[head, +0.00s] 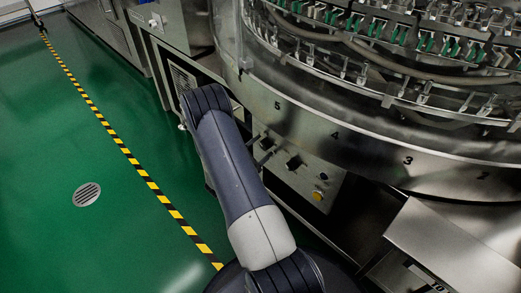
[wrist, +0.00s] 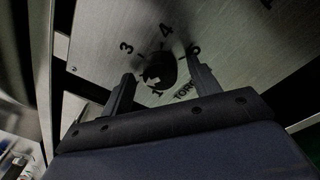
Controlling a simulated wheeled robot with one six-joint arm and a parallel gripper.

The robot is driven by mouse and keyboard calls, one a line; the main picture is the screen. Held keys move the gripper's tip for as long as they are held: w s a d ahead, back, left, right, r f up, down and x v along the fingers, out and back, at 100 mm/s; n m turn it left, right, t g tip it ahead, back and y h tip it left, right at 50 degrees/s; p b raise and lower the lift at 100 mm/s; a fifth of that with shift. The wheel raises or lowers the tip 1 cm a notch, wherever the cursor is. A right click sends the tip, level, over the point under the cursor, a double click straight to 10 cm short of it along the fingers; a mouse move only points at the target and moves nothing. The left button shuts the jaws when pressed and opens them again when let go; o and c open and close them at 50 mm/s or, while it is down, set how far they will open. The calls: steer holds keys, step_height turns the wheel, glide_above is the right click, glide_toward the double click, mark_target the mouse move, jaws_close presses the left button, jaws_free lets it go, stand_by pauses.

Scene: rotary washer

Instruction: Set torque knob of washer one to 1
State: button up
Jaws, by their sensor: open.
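The torque knob (wrist: 164,68) is a dark round knob on a brushed metal panel (wrist: 220,45), with a pale mark near its lower left edge. Printed numbers 3 and 4 show above it, 1 just below it, and part of the word TORQUE at its lower right. Which number the knob points at is too dark to tell. My gripper (wrist: 162,75) is open, one finger on each side of the knob, with a visible gap on both sides.
In the head view, the panel carries a dark knob (head: 293,163) and a yellow button (head: 318,196) under the round washer rim (head: 385,160). A metal box (head: 445,240) stands at the right. The green floor (head: 120,225) at the left is open, crossed by a yellow-black stripe (head: 125,152).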

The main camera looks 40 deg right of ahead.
steer(key=shift+c, duration=0.2)
steer(key=c, duration=0.9)
steer(key=shift+c, duration=0.2)
steer(key=n+p, duration=0.1)
steer(key=n, duration=0.5)
steer(key=shift+w+r+y, duration=0.1)
steer(key=shift+r+y, duration=0.05)
steer(key=shift+y, duration=0.15)
steer(key=n+g+p, duration=0.1)
steer(key=n, duration=0.4)
steer(key=shift+n, duration=0.3)
steer(key=o, duration=1)
steer(key=shift+w, duration=0.1)
